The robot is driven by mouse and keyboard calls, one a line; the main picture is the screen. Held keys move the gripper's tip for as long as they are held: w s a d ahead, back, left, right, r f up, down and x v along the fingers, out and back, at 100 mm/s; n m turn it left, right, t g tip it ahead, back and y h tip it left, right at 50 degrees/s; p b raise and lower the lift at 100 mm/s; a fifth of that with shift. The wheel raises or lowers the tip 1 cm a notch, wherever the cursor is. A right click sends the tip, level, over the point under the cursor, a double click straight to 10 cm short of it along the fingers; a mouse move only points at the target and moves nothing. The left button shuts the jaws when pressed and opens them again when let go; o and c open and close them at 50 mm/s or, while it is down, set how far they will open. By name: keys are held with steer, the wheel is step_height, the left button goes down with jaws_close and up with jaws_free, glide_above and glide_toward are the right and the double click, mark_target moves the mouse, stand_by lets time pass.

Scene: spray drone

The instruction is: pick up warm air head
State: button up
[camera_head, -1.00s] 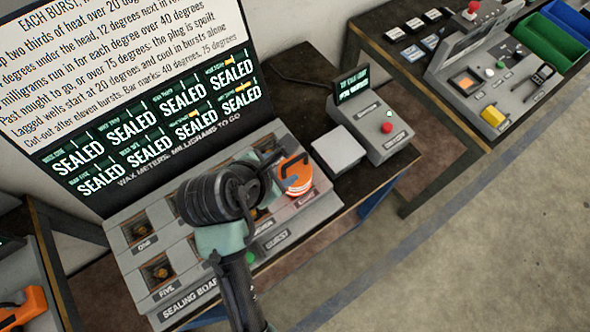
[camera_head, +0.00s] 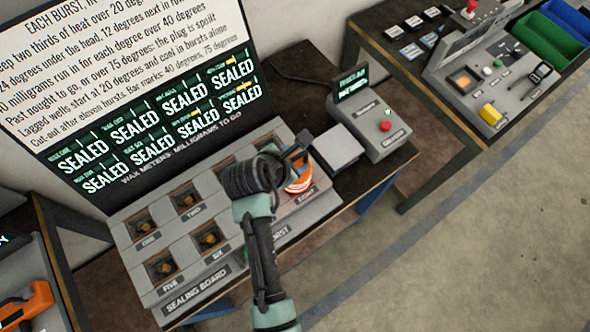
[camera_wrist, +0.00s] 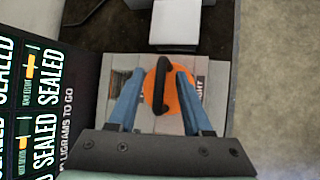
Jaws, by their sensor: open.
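The warm air head is an orange round body with a dark arched handle. It sits on the well marked EIGHT at the right end of the sealing board. In the wrist view the warm air head (camera_wrist: 180,92) lies between the two blue fingers of my gripper (camera_wrist: 158,95), which are open on either side of it. In the head view my gripper (camera_head: 290,160) is over the warm air head (camera_head: 301,180), and my wrist hides part of it. I cannot tell whether the fingers touch it.
The sealing board (camera_head: 190,290) has open wells at left and a screen (camera_head: 150,130) behind reading SEALED several times. A pale square block (camera_head: 338,148) and a control box with a red button (camera_head: 386,127) stand close to the right. Another bench with green and blue bins (camera_head: 540,45) is farther right.

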jaws_close()
stand_by(1.1)
steer(key=shift+r, duration=0.1)
